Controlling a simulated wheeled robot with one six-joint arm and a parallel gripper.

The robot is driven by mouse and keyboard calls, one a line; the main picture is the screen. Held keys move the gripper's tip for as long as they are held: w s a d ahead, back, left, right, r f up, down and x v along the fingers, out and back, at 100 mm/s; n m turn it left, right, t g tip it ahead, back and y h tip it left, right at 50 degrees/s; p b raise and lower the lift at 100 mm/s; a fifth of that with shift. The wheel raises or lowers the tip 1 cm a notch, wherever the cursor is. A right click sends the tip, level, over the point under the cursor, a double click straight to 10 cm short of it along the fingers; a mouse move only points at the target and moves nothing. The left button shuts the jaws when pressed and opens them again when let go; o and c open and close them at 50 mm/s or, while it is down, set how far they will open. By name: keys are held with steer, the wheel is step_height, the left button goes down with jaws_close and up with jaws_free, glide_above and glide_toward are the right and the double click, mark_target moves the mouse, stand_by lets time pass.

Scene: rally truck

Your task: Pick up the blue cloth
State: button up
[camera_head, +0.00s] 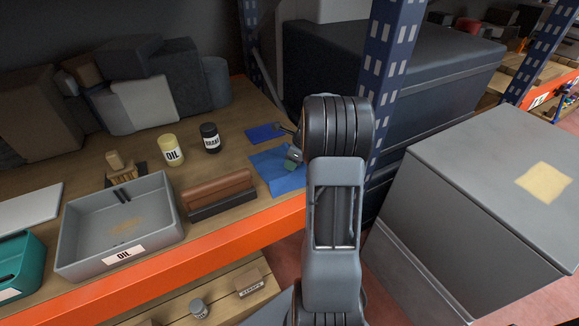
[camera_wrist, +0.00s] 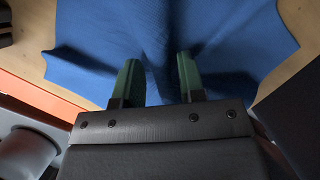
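The blue cloth (camera_head: 279,177) lies on the wooden shelf board near its orange front edge, left of the blue upright. My gripper (camera_head: 293,157) is over it, partly hidden by my own arm in the head view. In the wrist view the cloth (camera_wrist: 225,35) spreads under the gripper with a fold or ridge rising between the fingers. The two green fingers (camera_wrist: 158,75) stand apart, with a clear gap between them. I cannot tell whether the fingertips touch the cloth.
A smaller flat blue item (camera_head: 264,133) lies behind the cloth. A brown brush-like block (camera_head: 219,190), a grey OIL tray (camera_head: 117,226), a yellow OIL can (camera_head: 171,150) and a dark can (camera_head: 210,138) stand to the left. The blue upright (camera_head: 388,75) and a grey cabinet (camera_head: 480,200) are on the right.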

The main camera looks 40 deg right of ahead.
steer(key=c, duration=0.5)
jaws_close()
step_height(320, 180, up, 12)
steer(key=p, duration=1.1)
steer(key=shift+r+p, duration=0.1)
steer(key=shift+p, duration=0.2)
step_height(320, 180, up, 9)
steer(key=p, duration=0.8)
